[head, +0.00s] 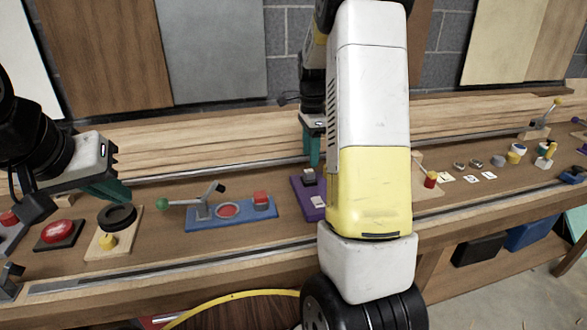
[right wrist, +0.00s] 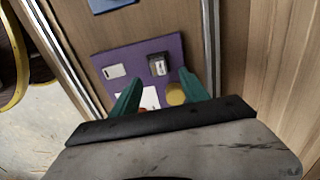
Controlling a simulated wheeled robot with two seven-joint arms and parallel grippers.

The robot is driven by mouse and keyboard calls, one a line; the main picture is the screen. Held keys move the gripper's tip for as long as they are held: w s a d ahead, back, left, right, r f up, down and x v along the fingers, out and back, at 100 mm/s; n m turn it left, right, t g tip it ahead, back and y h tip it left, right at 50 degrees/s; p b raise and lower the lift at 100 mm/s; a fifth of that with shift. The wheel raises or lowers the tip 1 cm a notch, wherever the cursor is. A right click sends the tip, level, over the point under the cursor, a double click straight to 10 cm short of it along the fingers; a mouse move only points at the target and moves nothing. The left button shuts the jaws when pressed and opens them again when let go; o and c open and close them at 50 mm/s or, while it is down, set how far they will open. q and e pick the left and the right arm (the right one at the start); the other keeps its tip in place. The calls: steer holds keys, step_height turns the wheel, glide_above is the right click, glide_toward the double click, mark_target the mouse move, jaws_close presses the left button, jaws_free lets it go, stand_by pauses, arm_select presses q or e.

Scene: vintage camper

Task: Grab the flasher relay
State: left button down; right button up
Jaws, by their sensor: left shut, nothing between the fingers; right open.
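A small dark boxy part with a pale label, which looks like the flasher relay (right wrist: 158,64), sits on a purple board (right wrist: 118,58). In the head view the relay (head: 309,176) stands on the far part of the purple board (head: 303,199), partly behind my right arm. My right gripper (right wrist: 160,76) is open and empty. Its teal fingers point at the board, with the relay just beyond and between the tips in the wrist view. In the head view the right gripper (head: 315,152) is above the board's far edge. My left gripper (head: 122,197) is shut and empty, near a black ring.
The purple board also carries a white piece (right wrist: 115,71), a yellow disc (right wrist: 176,93) and a white card. A blue board (head: 232,218) with a green-knobbed lever lies to its left. A metal rail (head: 180,262) runs along the bench front. My right arm hides the bench right of the board.

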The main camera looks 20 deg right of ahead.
mark_target(309, 171)
step_height(309, 171, down, 6)
steer(key=shift+s+a+r, duration=0.1)
jaws_close()
stand_by(0.4)
